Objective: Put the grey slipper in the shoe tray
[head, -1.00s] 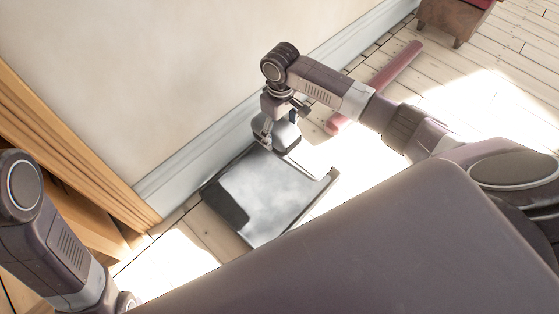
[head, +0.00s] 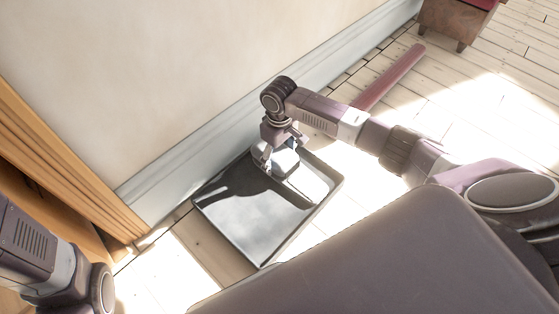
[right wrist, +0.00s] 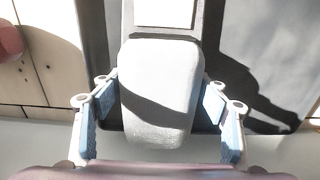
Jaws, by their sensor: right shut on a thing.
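The grey slipper (head: 286,162) is in my right gripper (head: 274,153), over the far end of the shoe tray (head: 240,232). In the right wrist view the slipper (right wrist: 160,75) lies between the two blue-padded fingers of the gripper (right wrist: 160,92), which is shut on it. The tray is a dark, shallow, rectangular pan on the floor and also shows under the slipper in the right wrist view (right wrist: 280,35). I cannot tell whether the slipper touches the tray floor. My left arm shows at the lower left, but its gripper is out of view.
A white wall with a skirting board (head: 225,135) runs behind the tray. A long red roll (head: 390,78) lies on the floor beyond my right arm, and a footed stool (head: 450,22) stands at the top right.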

